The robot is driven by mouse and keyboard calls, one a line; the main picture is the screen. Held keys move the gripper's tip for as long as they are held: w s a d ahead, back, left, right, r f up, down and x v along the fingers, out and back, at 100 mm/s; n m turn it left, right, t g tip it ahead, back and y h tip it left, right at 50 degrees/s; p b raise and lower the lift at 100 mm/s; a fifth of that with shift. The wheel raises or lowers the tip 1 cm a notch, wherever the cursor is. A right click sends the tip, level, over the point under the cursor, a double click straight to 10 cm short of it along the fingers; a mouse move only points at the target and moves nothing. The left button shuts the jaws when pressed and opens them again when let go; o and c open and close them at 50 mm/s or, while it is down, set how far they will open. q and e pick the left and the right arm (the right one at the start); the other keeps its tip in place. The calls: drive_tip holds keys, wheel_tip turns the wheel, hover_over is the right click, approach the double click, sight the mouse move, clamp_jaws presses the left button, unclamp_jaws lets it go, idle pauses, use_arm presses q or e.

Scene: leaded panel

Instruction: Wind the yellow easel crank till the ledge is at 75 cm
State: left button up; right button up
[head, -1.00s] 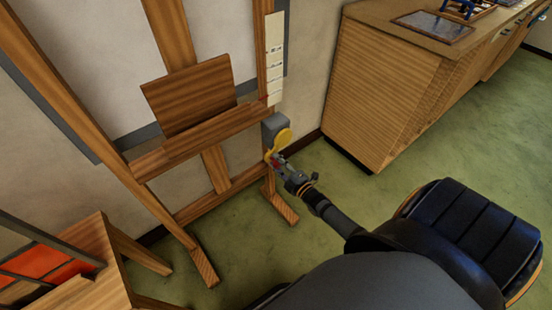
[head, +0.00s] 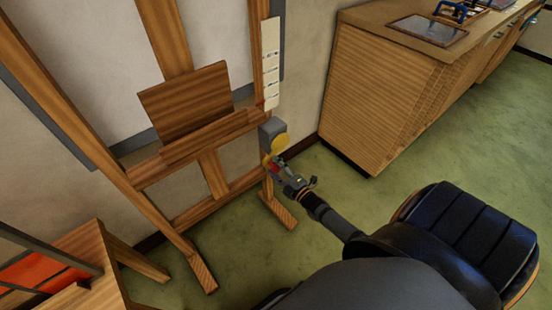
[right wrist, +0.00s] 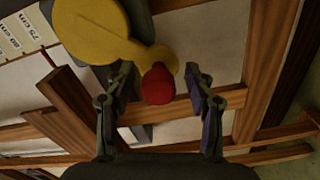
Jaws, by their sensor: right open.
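The yellow crank (head: 279,143) sits on a grey housing (head: 268,131) low on the easel's right post; it also shows in the right wrist view (right wrist: 95,30). Its red knob (right wrist: 158,83) lies between the fingers of my right gripper (right wrist: 160,88), which is open, with a gap on each side. In the head view my right gripper (head: 276,165) is at the crank's lower end. The wooden ledge (head: 212,136) crosses the easel below a brown board (head: 185,100). A red pointer (head: 260,103) is near the bottom of the pale scale (head: 271,62). My left gripper is not in view.
A wooden cabinet (head: 375,95) stands to the right, with a tray (head: 428,29) on top. A wooden stand (head: 85,250) with an orange-red panel (head: 38,272) is at lower left. Green floor (head: 340,190) lies open between the easel and cabinet.

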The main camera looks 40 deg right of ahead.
drive_tip(key=s, duration=1.2)
drive_tip(key=shift+d, duration=0.45)
drive_tip(key=s+a+f+m+g+h, duration=0.15)
drive_tip(key=f+m+g, duration=0.25)
drive_tip(key=f, duration=0.4)
drive_tip(key=s+a+f+m+g+h, duration=0.1)
drive_tip(key=s+f+m+g, duration=0.25)
drive_tip(key=f, duration=0.55)
drive_tip(key=s+a+f+m+g, duration=0.5)
drive_tip(key=s+f+m+g, duration=0.3)
drive_tip(key=s, duration=0.2)
use_arm(q)
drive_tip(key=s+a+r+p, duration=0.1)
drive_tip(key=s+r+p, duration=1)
drive_tip(key=p, duration=1)
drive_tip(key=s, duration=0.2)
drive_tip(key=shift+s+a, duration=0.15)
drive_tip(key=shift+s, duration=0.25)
use_arm(e)
drive_tip(key=s+d+r+g, duration=0.1)
drive_tip(key=s+r, duration=0.9)
drive_tip(key=s, duration=0.5)
drive_tip(key=shift+r, duration=0.3)
